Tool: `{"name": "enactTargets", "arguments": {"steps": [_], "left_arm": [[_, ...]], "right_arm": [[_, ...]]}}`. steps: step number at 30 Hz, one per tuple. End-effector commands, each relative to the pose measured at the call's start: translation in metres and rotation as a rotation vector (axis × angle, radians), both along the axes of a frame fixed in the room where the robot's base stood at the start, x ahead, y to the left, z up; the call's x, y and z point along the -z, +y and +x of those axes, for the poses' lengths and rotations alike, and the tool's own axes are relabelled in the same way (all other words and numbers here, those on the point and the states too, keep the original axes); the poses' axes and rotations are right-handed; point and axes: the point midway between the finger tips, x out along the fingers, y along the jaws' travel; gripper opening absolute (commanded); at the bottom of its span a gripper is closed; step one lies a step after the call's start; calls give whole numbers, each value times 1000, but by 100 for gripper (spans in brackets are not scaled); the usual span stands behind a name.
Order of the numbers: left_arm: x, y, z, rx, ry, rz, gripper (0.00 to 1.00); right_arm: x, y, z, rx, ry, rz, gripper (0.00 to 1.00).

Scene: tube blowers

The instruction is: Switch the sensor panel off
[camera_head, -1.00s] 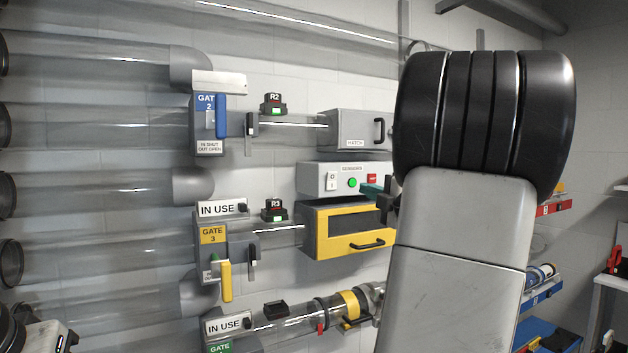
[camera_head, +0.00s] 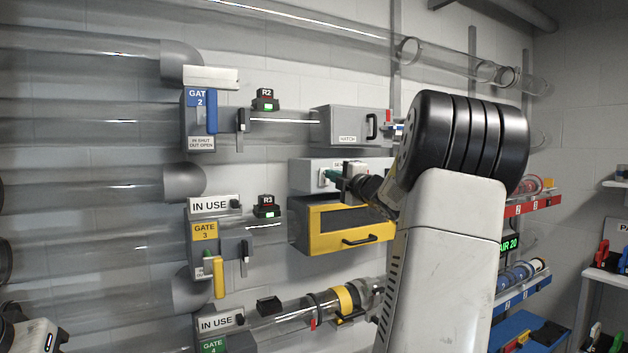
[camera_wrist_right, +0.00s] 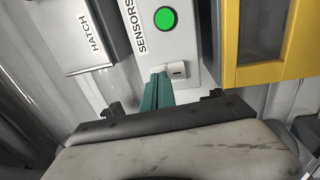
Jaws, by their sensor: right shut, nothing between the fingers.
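The sensor panel (camera_head: 302,176) is a light grey wall box below the hatch, partly hidden by my right gripper (camera_head: 327,177). In the right wrist view, the panel (camera_wrist_right: 192,30) shows the SENSORS label, a lit green round light (camera_wrist_right: 165,17) and a white rocker switch (camera_wrist_right: 178,70). My right gripper (camera_wrist_right: 159,74) is shut and empty. Its teal fingertips overlap the rocker's left side in that view; I cannot tell if they touch it. The red item on the panel is hidden now. Part of my left gripper (camera_head: 52,338) shows at the lower left corner, its fingers unclear.
A grey hatch box (camera_head: 345,127) sits above the panel, and a yellow-fronted box (camera_head: 312,222) close below. Gate 2 (camera_head: 197,120) and gate 3 (camera_head: 203,245) stand to the left. Shelves with red (camera_head: 533,205) and blue edges are at the right.

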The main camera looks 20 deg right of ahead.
Motion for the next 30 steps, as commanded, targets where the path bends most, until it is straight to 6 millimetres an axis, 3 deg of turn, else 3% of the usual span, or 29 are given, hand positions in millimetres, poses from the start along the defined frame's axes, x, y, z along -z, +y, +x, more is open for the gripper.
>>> {"name": "enactTargets", "arguments": {"steps": [5, 30], "left_arm": [[0, 0, 0, 0, 0, 0, 34], [0, 0, 0, 0, 0, 0, 34]], "right_arm": [[-1, 1, 8, 0, -1, 1, 0], [-4, 4, 14, -1, 0, 1, 0]]}}
